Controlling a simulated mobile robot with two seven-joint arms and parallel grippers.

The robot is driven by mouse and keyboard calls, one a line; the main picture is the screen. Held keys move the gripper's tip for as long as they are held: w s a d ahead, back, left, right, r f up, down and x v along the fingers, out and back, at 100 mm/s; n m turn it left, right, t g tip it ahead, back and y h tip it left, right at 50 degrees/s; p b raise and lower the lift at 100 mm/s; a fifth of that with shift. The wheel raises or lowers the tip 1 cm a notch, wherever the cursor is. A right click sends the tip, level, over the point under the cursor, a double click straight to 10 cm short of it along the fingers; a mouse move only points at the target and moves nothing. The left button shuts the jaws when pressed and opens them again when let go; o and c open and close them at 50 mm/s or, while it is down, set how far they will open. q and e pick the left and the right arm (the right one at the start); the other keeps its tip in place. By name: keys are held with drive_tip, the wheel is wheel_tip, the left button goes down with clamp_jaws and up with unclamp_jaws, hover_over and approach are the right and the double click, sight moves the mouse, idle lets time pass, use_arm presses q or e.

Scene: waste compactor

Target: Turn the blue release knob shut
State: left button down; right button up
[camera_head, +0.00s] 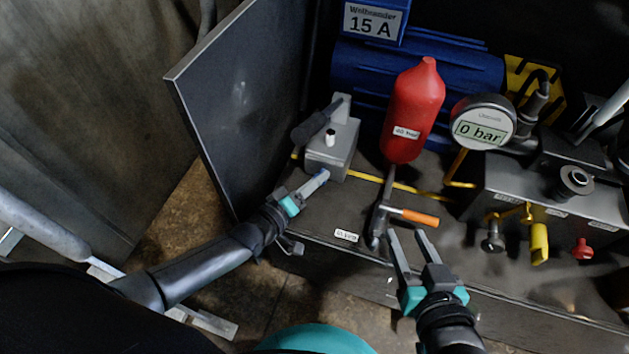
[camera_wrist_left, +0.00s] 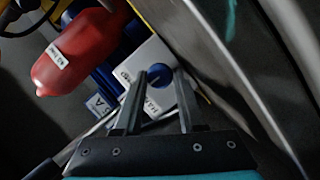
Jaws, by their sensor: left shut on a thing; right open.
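The blue release knob (camera_wrist_left: 160,74) sits on the face of a light grey block (camera_head: 328,158) that bears printed lettering in the left wrist view. My left gripper (camera_head: 320,177) reaches the near side of this block, with its fingers on either side of the knob. In the left wrist view its two fingertips (camera_wrist_left: 159,78) are closed on the knob. In the head view only a small bit of blue shows between the fingers. My right gripper (camera_head: 410,236) is open and empty, near the front edge of the bench.
A red bottle (camera_head: 413,115) stands behind a lever with an orange handle (camera_head: 414,217), close to my right gripper. A gauge (camera_head: 483,122) reads 0 bar. A blue motor (camera_head: 355,75) lies at the back. A dark panel (camera_head: 245,105) stands left of the block.

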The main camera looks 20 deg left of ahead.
use_arm(q)
drive_tip(key=c, duration=0.5)
unclamp_jaws()
